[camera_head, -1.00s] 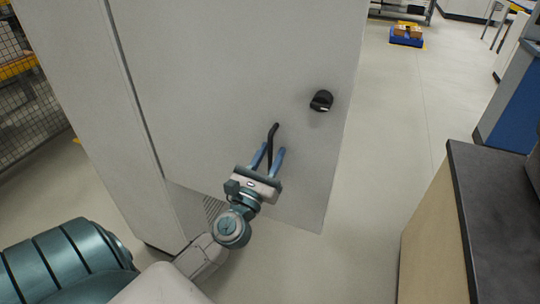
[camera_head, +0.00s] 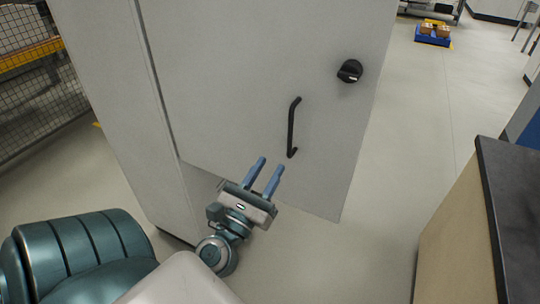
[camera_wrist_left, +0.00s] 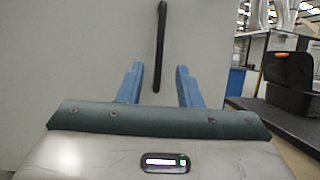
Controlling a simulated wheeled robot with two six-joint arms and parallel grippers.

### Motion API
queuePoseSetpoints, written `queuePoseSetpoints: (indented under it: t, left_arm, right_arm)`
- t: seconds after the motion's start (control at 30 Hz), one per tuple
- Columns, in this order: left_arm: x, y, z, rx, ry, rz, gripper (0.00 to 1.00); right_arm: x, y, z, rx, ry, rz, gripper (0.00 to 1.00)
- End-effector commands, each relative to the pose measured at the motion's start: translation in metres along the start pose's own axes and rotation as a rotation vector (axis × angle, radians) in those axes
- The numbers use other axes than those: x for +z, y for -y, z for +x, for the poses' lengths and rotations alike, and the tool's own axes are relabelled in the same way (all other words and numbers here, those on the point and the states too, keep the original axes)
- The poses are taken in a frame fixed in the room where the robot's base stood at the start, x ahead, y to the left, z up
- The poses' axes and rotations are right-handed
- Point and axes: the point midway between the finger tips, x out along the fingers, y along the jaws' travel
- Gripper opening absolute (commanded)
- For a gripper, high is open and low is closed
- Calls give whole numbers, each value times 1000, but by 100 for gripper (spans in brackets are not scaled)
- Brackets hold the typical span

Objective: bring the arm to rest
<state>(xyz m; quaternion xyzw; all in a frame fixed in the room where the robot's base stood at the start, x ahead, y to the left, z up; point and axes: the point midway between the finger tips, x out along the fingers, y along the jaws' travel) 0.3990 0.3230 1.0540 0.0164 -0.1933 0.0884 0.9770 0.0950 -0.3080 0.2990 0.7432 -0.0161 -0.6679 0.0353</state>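My left gripper (camera_head: 264,177) is open and empty, with two blue fingers spread apart. It is below and a little left of a black bar handle (camera_head: 292,128) on a light grey cabinet door (camera_head: 240,80), apart from it in the head view. In the left wrist view the fingers (camera_wrist_left: 157,85) point toward the door, and the handle (camera_wrist_left: 160,45) shows between and beyond them. My right gripper is not in view.
A black knob (camera_head: 349,71) is on the door, up and right of the handle. A dark-topped counter (camera_head: 515,200) stands at the right. A wire mesh fence (camera_head: 40,95) is at the left. Open floor (camera_head: 420,130) lies between door and counter.

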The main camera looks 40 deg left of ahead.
Motion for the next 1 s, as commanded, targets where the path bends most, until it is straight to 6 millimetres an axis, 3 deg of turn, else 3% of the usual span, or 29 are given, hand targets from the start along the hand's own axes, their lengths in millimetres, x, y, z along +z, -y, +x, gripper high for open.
queuePoseSetpoints:
  t: [0.43, 0.57, 0.67, 0.77, 0.87, 1.0]
  left_arm:
    - [-1, 0, 0, 0, -1, 3, 32]
    - [-24, -1, 1, -6, -25, 103, 32]
    - [-75, -4, 0, -34, -80, 325, 32]
    - [-147, -7, -10, -102, -163, 631, 32]
    - [-222, -10, -30, -213, -251, 936, 32]
    - [-320, -16, -74, -424, -360, 1312, 32]
  right_arm:
    - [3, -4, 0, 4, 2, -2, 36]
    - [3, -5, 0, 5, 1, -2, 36]
    - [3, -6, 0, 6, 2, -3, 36]
    - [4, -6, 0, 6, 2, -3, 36]
    - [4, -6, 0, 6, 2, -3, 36]
    - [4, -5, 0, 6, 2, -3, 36]
